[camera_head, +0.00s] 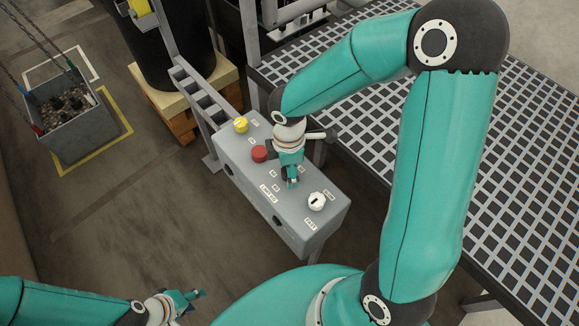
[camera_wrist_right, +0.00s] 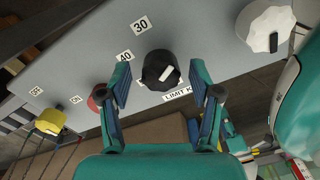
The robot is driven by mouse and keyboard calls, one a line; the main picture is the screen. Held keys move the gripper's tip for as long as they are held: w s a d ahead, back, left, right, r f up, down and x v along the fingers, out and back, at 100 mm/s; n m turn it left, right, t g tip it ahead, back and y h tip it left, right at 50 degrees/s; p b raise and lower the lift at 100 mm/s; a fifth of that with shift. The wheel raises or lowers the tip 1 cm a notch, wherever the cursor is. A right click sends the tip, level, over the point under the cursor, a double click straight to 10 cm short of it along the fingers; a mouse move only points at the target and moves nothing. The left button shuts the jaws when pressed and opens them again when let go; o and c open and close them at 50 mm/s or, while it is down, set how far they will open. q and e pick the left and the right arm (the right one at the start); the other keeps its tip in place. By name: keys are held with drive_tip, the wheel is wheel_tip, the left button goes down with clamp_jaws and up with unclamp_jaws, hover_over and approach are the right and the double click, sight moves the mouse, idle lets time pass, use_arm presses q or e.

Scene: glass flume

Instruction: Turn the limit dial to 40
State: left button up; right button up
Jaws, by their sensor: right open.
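The limit dial is a black knob (camera_wrist_right: 160,71) with a white mark on its face, on the grey control box (camera_head: 240,165). In the right wrist view the mark sits right of the knob's centre. A "40" label (camera_wrist_right: 124,56) is left of the knob and a "30" label (camera_wrist_right: 140,25) is above it. My right gripper (camera_wrist_right: 164,80) is open, with a finger on either side of the knob and gaps visible. In the head view my right gripper (camera_head: 290,182) largely hides the dial. My left gripper (camera_head: 195,300) is far from the box, low at left; its finger gap is unclear.
A red button (camera_head: 260,153) and a yellow knob (camera_head: 241,125) sit farther along the box. A white knob (camera_head: 317,201) is at its near end. A grated platform (camera_head: 510,170) lies at right. A grey bin (camera_head: 75,130) of stones stands at far left.

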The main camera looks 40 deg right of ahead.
drive_tip(key=c, duration=1.1)
